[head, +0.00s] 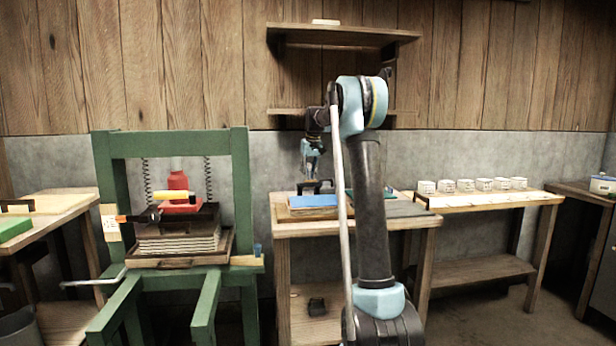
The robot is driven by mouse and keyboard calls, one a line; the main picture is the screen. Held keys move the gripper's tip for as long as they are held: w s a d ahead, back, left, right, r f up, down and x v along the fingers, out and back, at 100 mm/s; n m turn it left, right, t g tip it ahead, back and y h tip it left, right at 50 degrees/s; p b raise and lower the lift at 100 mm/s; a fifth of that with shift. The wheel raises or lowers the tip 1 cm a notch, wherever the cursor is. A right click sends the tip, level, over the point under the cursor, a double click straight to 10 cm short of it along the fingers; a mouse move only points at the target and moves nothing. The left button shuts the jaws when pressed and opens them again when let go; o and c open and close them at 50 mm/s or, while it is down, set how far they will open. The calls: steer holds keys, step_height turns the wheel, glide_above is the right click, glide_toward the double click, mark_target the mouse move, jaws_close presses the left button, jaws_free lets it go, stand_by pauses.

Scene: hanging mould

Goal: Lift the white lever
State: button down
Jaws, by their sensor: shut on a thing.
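A pale grey-white bar (92,283) sticks out to the left from the lower frame of the green press (242,190); it is the only lever-like part I see on the press. My gripper (316,180) is far to the right of it, low over the middle table. It points down and is shut on a dark handle (325,187) above a blue-topped board (313,201). The fingertips are small and dark, so the exact contact is hard to see. A long pale rod (341,190) runs down beside my arm; I cannot tell what it belongs to.
The press holds a stack of boards (178,238), with a red part above. The middle table (290,229) stands close to its right. A right table (520,199) carries several white blocks. A shelf (343,34) hangs above my arm. Floor shows at the lower right.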

steer(key=c, duration=1.4)
jaws_free()
steer(key=shift+o, duration=0.2)
steer(key=shift+v, duration=3.7)
steer(key=shift+s, duration=0.1)
